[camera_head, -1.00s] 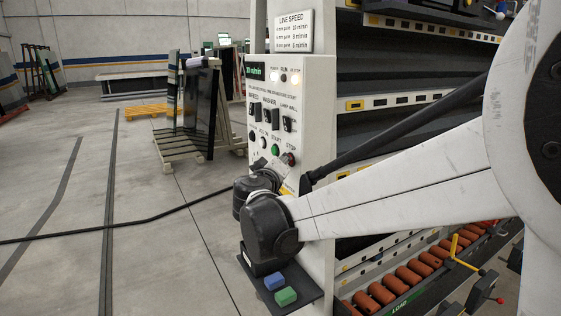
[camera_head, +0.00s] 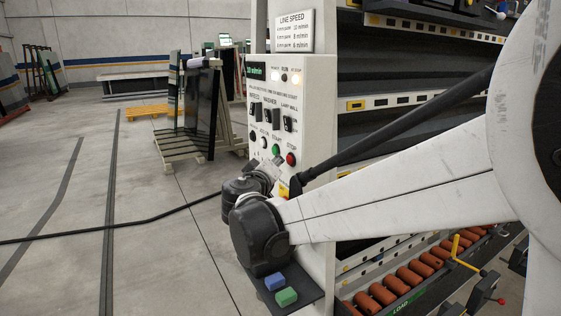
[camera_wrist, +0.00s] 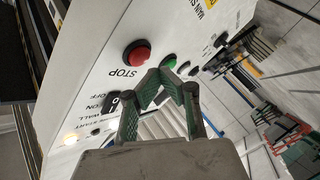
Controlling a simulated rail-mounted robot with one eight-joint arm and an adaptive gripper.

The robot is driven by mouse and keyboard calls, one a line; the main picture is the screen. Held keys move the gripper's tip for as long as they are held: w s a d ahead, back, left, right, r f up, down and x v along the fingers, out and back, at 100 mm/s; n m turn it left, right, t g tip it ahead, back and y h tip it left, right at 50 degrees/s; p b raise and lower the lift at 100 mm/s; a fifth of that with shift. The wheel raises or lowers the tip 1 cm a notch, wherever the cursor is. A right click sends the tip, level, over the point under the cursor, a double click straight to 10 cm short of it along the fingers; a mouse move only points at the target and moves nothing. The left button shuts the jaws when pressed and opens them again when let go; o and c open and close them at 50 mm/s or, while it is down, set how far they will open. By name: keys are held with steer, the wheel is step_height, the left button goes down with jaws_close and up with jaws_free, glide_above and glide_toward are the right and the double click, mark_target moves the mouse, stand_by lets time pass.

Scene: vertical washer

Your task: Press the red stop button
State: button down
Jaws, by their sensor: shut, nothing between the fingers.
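The red stop button (camera_head: 291,159) is on the front of the white control panel, just right of the green start button (camera_head: 276,150). In the wrist view the red button (camera_wrist: 137,56) is a round dome with the word STOP beside it, fully visible. My gripper (camera_wrist: 165,80) is shut and empty. In that view its fingertips appear beside the red button, toward the green button (camera_wrist: 169,62), and do not cover the red dome. Their distance from the panel is hard to tell. In the head view my wrist hides most of the gripper, below the buttons.
The panel (camera_head: 318,115) also carries several black switches and a lit display (camera_head: 256,70). A small shelf (camera_head: 310,288) below my wrist holds a blue block (camera_head: 274,282) and a green block (camera_head: 286,297). Orange rollers (camera_head: 382,293) lie at the right. The floor at left is open.

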steer(key=a, duration=0.1)
steer(key=s+a, duration=0.2)
steer(key=a, duration=0.1)
stand_by(0.3)
stand_by(0.4)
steer(key=s+d+f+m+g, duration=0.2)
steer(key=s+d+g, duration=0.1)
steer(key=s+d, duration=0.5)
steer(key=s+d+f+m+g, duration=0.1)
steer(key=s+d+f+g, duration=0.3)
steer(key=d, duration=0.7)
steer(key=s+d+f+m+y, duration=0.1)
steer(key=s+f, duration=0.1)
steer(key=s, duration=0.5)
steer(key=s+d+f+m+g+y, duration=0.1)
steer(key=s+f+y, duration=0.1)
steer(key=s, duration=0.6)
steer(key=s+d+f+m+g+y, duration=0.1)
steer(key=s+f+y, duration=0.1)
steer(key=s, duration=0.5)
steer(key=shift+s+d+f, duration=0.3)
steer(key=shift+f, duration=0.5)
